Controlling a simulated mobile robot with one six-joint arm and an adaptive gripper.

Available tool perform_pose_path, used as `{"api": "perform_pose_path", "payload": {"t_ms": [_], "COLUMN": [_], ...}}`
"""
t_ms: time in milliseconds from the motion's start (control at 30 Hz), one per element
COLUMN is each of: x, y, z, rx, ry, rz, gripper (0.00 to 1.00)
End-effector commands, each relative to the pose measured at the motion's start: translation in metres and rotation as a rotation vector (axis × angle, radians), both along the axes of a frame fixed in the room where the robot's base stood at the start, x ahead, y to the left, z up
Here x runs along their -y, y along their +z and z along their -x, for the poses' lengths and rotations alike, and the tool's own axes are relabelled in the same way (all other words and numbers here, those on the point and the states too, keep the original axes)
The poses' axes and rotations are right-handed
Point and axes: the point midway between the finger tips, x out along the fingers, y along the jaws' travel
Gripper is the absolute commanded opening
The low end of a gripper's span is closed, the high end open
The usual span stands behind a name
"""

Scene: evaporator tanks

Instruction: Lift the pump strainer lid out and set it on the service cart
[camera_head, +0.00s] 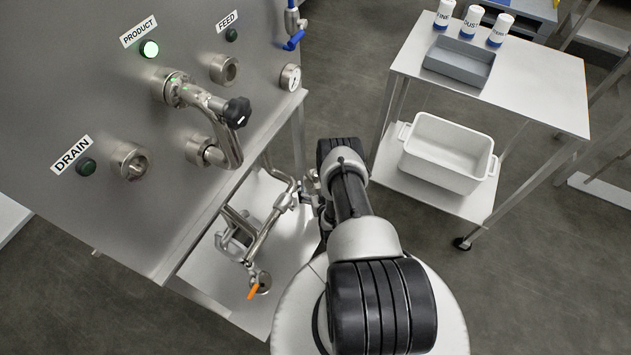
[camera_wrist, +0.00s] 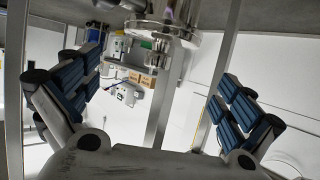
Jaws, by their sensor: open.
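My gripper (camera_wrist: 155,75) is open and empty in the wrist view, its blue-padded fingers spread wide to left and right. A round steel flanged fitting (camera_wrist: 176,33) shows at the top of that view, beyond the gap between the fingers; I cannot tell whether it belongs to the pump strainer. I cannot pick out the strainer lid in either view. In the head view my arm hides most of the gripper, near the steel pipework under the tank panel. The service cart (camera_head: 545,95) stands at the right with a white top.
On the cart top are a grey tray (camera_head: 460,64) and several white bottles (camera_head: 470,22); bare top lies in front and right. A white tub (camera_head: 445,150) sits on its lower shelf. The tank panel (camera_head: 75,75) has protruding valves and pipes (camera_head: 265,235) below.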

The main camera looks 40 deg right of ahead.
Motion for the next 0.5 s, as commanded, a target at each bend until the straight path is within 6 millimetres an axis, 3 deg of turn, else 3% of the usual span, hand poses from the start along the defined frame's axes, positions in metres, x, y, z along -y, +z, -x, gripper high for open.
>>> {"api": "perform_pose_path", "payload": {"t_ms": [500], "x": [0.029], "y": [-0.02], "z": [-0.044], "rx": [0.0], "ry": [0.0], "rz": [0.001], "gripper": [1.0]}}
